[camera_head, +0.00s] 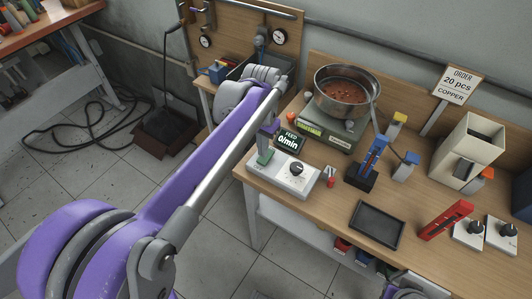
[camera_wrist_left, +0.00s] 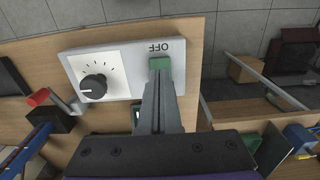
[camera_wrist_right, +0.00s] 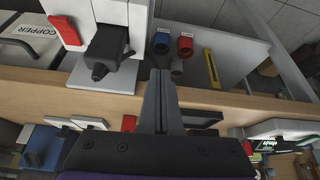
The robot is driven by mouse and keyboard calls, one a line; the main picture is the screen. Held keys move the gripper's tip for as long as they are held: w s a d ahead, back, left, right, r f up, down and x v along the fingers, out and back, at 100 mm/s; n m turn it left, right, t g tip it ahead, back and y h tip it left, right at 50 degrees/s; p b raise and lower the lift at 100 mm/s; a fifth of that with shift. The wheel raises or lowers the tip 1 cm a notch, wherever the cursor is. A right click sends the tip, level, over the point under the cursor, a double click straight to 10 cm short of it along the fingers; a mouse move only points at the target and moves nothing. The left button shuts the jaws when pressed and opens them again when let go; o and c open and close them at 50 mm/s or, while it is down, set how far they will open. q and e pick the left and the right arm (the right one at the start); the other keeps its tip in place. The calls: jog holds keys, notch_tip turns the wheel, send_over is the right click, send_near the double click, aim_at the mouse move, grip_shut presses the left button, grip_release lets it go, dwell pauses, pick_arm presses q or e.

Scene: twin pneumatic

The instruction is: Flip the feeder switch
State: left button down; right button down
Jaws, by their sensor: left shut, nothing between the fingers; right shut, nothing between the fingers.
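The white feeder control box (camera_head: 283,175) stands at the bench's left front corner, with a black knob (camera_head: 296,168). The box (camera_wrist_left: 190,75) also shows in the left wrist view, with its knob (camera_wrist_left: 93,87) and an OFF label. My left gripper (camera_head: 263,160) is shut and points down at the box's left end. In the left wrist view its tips (camera_wrist_left: 160,72) are beside the OFF label and cover the switch area. A green patch shows at the tips; I cannot tell whether they touch the switch. My right gripper (camera_wrist_right: 160,75) is shut and empty, near the bench edge.
A display (camera_head: 289,142) reads FEED 0/min. A metal bowl (camera_head: 346,78) with copper-coloured parts sits behind it. A blue device (camera_head: 372,155), a black tray (camera_head: 378,224) and a red device (camera_head: 446,219) stand to the right. An order sign (camera_head: 457,84) reads 20 pcs copper.

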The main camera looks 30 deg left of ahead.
aim_at(263, 160)
pick_arm(q)
notch_tip(263, 160, up, 5)
jog(key=p, duration=0.3)
dwell(0.6)
jog(key=s+d+f+t, duration=0.2)
jog(key=s+d+f, duration=0.1)
jog(key=s, duration=0.4)
jog(key=s+d+f+n+t, duration=0.1)
jog(key=s+d+f+t, duration=0.2)
jog(key=s, duration=0.5)
jog(key=shift+s+d+f+p, duration=0.3)
jog(key=shift+d+f, duration=0.1)
jog(key=shift+f, duration=0.4)
jog(key=shift+w, duration=0.1)
